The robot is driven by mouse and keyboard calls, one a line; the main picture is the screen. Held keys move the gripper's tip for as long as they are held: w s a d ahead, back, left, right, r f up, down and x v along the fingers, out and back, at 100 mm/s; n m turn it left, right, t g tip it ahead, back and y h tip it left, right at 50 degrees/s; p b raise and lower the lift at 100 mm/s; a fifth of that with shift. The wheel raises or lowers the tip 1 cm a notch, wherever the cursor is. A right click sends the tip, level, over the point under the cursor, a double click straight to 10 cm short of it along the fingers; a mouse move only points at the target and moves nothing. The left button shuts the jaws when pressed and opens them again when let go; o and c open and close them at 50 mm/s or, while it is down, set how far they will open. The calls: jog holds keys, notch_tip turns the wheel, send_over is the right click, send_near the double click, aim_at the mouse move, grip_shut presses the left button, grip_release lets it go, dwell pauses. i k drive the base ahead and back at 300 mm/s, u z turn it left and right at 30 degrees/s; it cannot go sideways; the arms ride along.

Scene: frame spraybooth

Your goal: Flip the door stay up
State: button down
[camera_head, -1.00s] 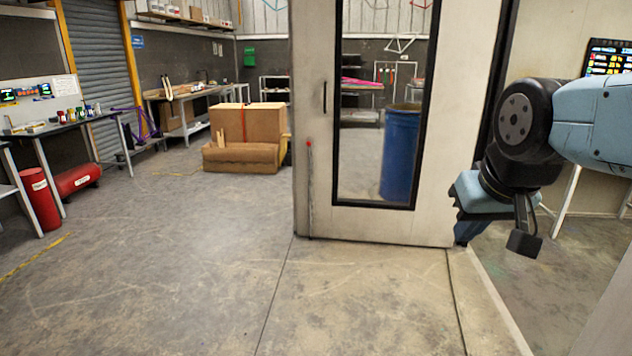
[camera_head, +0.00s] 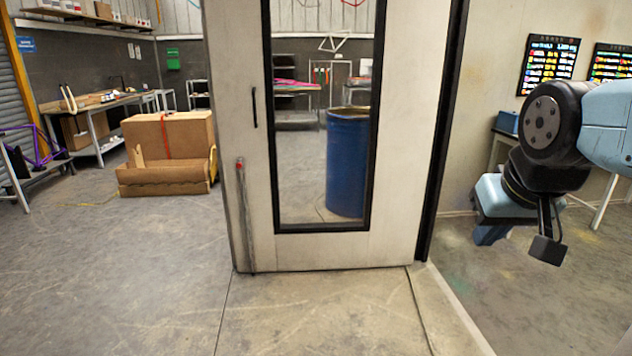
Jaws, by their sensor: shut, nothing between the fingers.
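The door stay (camera_head: 245,220) is a thin grey rod with a red upper end. It stands nearly upright along the lower left edge of the pale door (camera_head: 325,250), and its bottom end is at the floor. The door has a tall black-framed window and a black handle. My gripper (camera_head: 490,236) is at the right, well to the right of the stay and apart from it. It points down in front of the opening beside the door, shut and empty. The inner faces of its fingers are hidden.
Bare concrete floor lies in front of the door and to its left. Cardboard boxes (camera_head: 172,140) stand at the back left, near a workbench (camera_head: 92,112). A blue drum (camera_head: 347,165) shows through the window. A floor strip (camera_head: 440,305) runs right of the door.

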aim_at(239, 165)
jog(key=u, duration=0.05)
jog(key=i, duration=2.15)
jog(key=u, duration=0.6)
jog(key=i, duration=0.95)
jog(key=u, duration=0.3)
